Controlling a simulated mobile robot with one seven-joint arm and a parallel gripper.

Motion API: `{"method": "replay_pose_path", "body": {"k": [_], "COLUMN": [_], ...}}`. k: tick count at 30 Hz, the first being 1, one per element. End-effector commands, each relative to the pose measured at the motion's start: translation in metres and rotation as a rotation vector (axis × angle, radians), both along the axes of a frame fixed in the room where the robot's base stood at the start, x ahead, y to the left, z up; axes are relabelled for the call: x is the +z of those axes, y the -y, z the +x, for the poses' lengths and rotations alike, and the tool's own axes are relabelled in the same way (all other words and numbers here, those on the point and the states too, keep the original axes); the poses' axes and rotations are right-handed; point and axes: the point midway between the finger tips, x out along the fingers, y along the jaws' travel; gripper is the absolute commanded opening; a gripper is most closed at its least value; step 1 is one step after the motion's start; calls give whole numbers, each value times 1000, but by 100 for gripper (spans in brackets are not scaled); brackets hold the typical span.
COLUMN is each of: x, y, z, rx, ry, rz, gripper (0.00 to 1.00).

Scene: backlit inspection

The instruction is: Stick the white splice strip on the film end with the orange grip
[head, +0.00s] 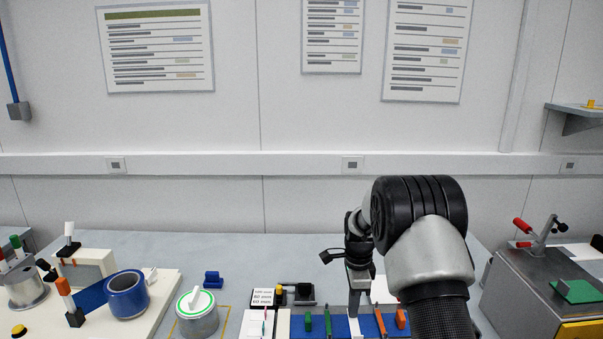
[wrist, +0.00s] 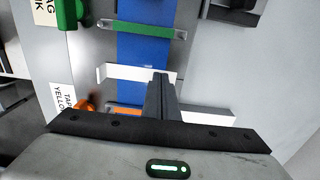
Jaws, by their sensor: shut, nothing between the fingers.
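The white splice strip (wrist: 135,72) lies across the blue film (wrist: 143,55) in the wrist view, between a green bar (wrist: 145,30) and an orange bar (wrist: 124,111). Its left end has a small bent tab. The orange grip (wrist: 84,106) is beside the film on the left, partly blurred; in the head view it stands at the right (head: 401,318). My gripper (wrist: 163,78) is shut and empty, with its fingertips over the strip's right part. I cannot tell whether they touch it. The fingers hide part of the film. The strip also shows in the head view (head: 355,328).
A green grip (wrist: 68,12) is at the upper left of the wrist view. Another white piece (wrist: 212,115) lies right of my fingers. In the head view, a blue roll (head: 127,294) and a round tin (head: 197,313) stand left; a metal box (head: 540,290) stands right.

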Motion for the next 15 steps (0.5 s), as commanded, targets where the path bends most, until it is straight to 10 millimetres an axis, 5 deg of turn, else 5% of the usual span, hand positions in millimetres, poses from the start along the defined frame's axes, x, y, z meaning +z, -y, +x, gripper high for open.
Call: {"method": "replay_pose_path", "body": {"k": [15], "x": [4], "y": [0], "z": [0], "rx": [0], "ry": [0], "rz": [0], "gripper": [0]}}
